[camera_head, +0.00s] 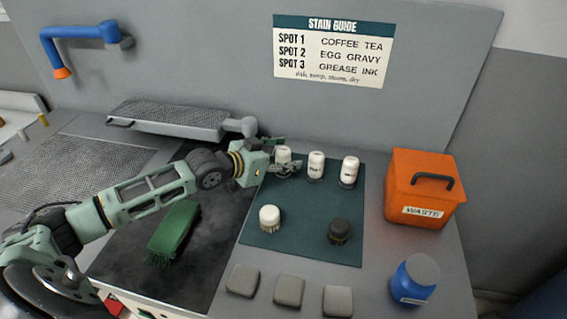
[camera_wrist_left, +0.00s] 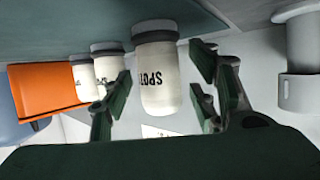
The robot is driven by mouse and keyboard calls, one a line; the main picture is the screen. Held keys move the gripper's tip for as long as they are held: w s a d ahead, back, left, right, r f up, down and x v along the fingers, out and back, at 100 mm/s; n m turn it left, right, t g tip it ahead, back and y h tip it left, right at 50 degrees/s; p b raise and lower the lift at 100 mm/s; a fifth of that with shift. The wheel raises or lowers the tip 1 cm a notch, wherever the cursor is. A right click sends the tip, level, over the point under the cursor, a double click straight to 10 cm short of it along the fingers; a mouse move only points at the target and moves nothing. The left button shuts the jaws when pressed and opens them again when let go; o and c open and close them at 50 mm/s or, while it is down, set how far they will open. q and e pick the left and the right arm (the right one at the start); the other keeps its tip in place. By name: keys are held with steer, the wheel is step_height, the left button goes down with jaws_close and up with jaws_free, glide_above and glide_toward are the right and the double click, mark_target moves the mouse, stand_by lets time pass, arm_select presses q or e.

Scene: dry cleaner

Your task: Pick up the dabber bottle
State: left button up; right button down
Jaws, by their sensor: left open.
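Three white dabber bottles with dark bases stand in a row at the back of the dark green mat (camera_head: 297,243) in the head view: a left one (camera_head: 283,154), a middle one (camera_head: 316,165) and a right one (camera_head: 349,169). My left gripper (camera_head: 283,156) is open at the left bottle, with a finger on either side of it. In the left wrist view, which is upside down, that bottle (camera_wrist_left: 158,80) shows part of a "SPOT" label between the spread fingers. I cannot tell whether either finger touches it. The other two bottles show beyond the left finger. My right gripper is not in view.
A white-topped brush (camera_head: 270,216) and a dark-topped brush (camera_head: 339,230) stand at the mat's front. An orange waste box (camera_head: 421,190) and a blue container (camera_head: 413,281) are at the right. A green brush (camera_head: 175,230) lies left. Several grey pads (camera_head: 289,290) line the front.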

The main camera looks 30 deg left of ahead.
arm_select(q)
steer(key=shift+c, duration=0.2)
steer(key=c, duration=1.2)
